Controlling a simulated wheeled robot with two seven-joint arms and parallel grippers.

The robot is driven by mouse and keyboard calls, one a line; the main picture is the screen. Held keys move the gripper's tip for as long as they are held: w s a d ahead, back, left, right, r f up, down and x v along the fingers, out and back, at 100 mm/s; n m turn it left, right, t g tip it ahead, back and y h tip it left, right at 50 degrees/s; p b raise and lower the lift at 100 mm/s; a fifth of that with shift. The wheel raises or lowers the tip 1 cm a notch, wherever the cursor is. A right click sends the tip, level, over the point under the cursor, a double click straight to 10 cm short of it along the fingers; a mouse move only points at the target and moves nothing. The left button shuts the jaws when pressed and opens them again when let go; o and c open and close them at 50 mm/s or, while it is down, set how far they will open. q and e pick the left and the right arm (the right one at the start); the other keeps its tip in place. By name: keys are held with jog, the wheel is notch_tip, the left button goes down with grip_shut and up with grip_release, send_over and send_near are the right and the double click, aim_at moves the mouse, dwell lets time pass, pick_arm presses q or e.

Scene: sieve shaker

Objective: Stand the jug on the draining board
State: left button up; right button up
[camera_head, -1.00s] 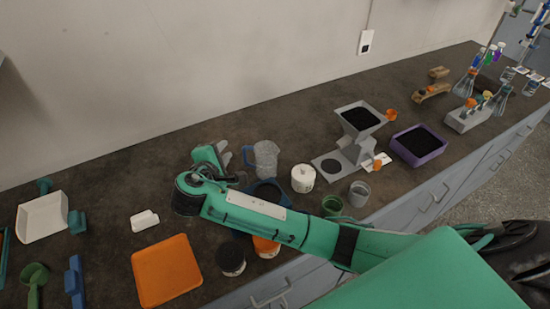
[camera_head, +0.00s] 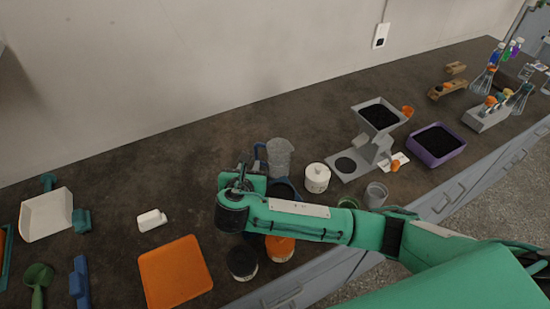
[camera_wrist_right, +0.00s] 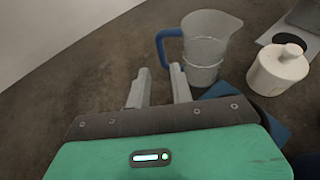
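The jug (camera_head: 280,158) is clear with a blue handle and stands upright on the counter. In the right wrist view the jug (camera_wrist_right: 210,42) is just ahead, its handle at the left, close to the fingertips. My right gripper (camera_wrist_right: 160,68) is open and empty, with the handle just beyond its fingers and near the right one. In the head view its fingers are mostly hidden by my wrist. A flat orange board (camera_head: 176,273) lies at the front left; I cannot tell whether it is the draining board. My left gripper is not in view.
A white lidded pot (camera_head: 317,178) stands right of the jug. A dark jar (camera_head: 242,263) and an orange-topped jar (camera_head: 280,248) stand below my forearm. A grey hopper stand (camera_head: 378,118) and a purple tray (camera_head: 436,145) are further right. The counter behind the jug is clear.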

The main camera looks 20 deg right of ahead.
aim_at(256, 155)
jog(key=x, duration=0.3)
jog(key=shift+w+d+f, duration=0.1)
jog(key=shift+w, duration=0.15)
jog(key=shift+w+d+f+p, duration=0.2)
jog(key=shift+w+f+p, duration=0.1)
jog(key=shift+w+p, duration=0.1)
jog(key=x, duration=0.4)
jog(key=shift+f+p, duration=0.4)
jog(key=shift+f, duration=0.05)
jog(key=shift+s, duration=0.1)
grip_shut()
